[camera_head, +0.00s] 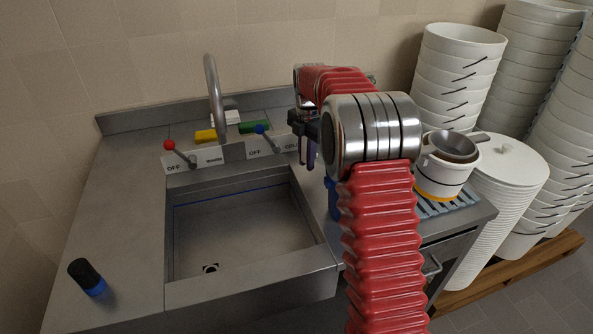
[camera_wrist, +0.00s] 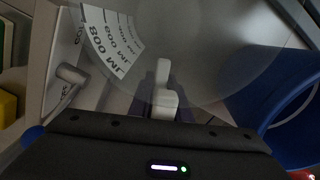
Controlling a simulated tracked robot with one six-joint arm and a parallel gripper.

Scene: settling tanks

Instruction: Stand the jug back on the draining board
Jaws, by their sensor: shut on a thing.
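The jug (camera_wrist: 215,60) is clear, with a white printed scale reading 800 ML, and fills the upper middle of the wrist view. In the head view my gripper (camera_head: 303,127) is above the right rim of the sink, partly behind my arm. I cannot make out the jug there, nor tell its tilt. The draining board (camera_head: 455,207), with pale blue slats, is right of my arm, which hides its left part.
A blue container (camera_wrist: 285,95) is close by the jug. The tap (camera_head: 213,95), red lever (camera_head: 178,152) and blue lever (camera_head: 266,137) stand behind the sink (camera_head: 235,235).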

